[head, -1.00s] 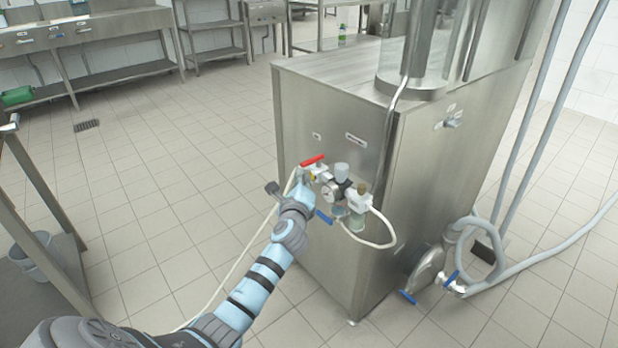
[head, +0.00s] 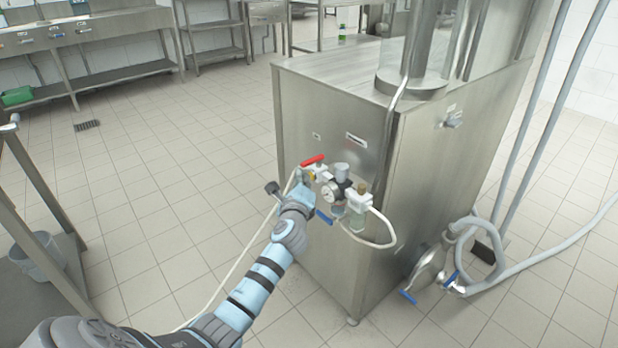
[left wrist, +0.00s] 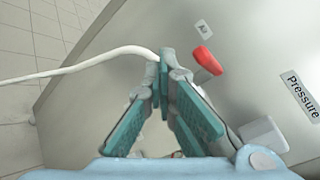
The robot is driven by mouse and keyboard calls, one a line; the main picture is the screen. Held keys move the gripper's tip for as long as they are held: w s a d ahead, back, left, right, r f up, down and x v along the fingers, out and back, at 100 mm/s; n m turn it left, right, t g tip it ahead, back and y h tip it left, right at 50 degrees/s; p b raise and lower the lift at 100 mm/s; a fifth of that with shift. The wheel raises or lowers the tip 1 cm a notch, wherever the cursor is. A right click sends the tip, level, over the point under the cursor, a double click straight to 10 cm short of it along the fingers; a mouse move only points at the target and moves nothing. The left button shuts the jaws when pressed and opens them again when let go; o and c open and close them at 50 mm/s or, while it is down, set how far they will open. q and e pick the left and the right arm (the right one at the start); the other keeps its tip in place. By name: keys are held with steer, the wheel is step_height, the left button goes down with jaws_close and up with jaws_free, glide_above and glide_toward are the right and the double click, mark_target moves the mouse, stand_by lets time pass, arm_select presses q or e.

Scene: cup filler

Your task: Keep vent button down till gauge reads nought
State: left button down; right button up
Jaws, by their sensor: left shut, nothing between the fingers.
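The gauge (head: 329,193) is a small round white dial on the air unit at the front of the steel machine. Its reading is too small to make out. My left gripper (head: 304,184) is at the left of the air unit, just below the red lever (head: 312,160). In the left wrist view its teal-padded fingers (left wrist: 166,72) meet at the tips, shut and empty, beside the white hose and the red lever (left wrist: 207,60). The vent button cannot be made out; the gripper may hide it. My right gripper is not in view.
The steel machine (head: 335,255) fills the middle right. A white hose (head: 372,243) loops below the air unit, and a blue lever (head: 324,217) juts out close to my gripper. A thick grey hose (head: 545,258) is at the right.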

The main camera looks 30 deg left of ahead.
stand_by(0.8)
arm_select(q)
steer(key=shift+s+a+p, duration=0.25)
steer(key=shift+s+p, duration=0.3)
steer(key=shift+s, duration=0.25)
steer(key=shift+s, duration=0.1)
steer(key=s+p, duration=0.1)
steer(key=s, duration=0.1)
steer(key=s+a+p, duration=0.1)
steer(key=s, duration=0.1)
steer(key=shift+s+a, duration=0.2)
steer(key=shift+s, duration=0.1)
